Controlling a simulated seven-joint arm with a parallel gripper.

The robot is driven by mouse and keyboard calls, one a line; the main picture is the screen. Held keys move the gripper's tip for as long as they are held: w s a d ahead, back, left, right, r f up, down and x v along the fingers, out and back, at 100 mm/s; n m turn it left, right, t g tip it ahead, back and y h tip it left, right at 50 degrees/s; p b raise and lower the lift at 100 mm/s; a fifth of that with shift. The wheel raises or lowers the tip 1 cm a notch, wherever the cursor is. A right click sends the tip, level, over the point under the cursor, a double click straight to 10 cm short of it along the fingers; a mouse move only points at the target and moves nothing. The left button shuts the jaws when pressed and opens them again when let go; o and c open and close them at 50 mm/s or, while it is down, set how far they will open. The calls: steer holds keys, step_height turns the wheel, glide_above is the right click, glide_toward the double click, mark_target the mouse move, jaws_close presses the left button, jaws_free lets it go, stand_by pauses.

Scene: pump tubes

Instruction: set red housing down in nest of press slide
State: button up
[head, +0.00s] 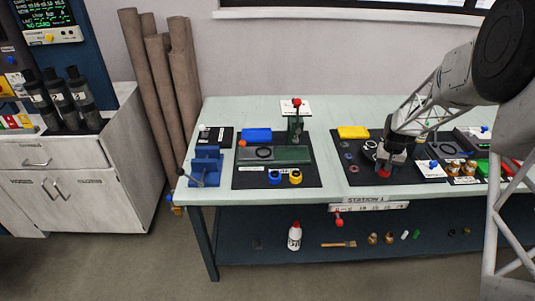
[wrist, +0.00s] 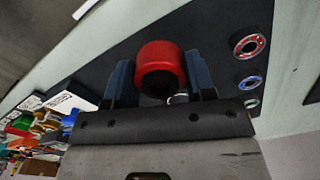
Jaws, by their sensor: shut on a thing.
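The red housing (wrist: 160,62) is a short red cylinder with a dark opening. In the wrist view it sits between the two blue fingers of my gripper (wrist: 160,78), which is shut on it. In the head view the red housing (head: 384,174) shows just under my gripper (head: 386,164), over the right-hand black mat. The press slide (head: 252,160) is on the left-hand black mat, well to the left of my gripper. Its nest (head: 264,153) looks like a dark round ring on a grey plate and appears empty. The green press with a red knob (head: 296,124) stands beside it.
A blue vise (head: 206,166) is left of the slide. A blue block (head: 257,134) lies behind it, and blue and yellow rings (head: 295,177) in front. Small bearing rings (wrist: 250,46) lie near my gripper.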

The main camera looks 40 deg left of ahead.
steer(key=s+a+r+n, duration=0.1)
steer(key=s+a+n, duration=0.1)
steer(key=s+a, duration=1.3)
steer(key=s+a+r+n, duration=0.2)
steer(key=s+a, duration=1.3)
steer(key=shift+s+a+r, duration=0.15)
steer(key=shift+s+r, duration=0.05)
steer(key=shift+r, duration=0.05)
steer(key=shift+a, duration=0.1)
glide_above(264, 153)
steer(key=shift+s+d+f, duration=0.15)
steer(key=shift+f, duration=0.25)
steer(key=shift+s+d+f, duration=0.1)
steer(key=shift+f, duration=0.25)
steer(key=shift+a, duration=0.1)
steer(key=shift+w+a, duration=0.15)
steer(key=shift+w+a+f, duration=0.1)
steer(key=shift+f, duration=1.65)
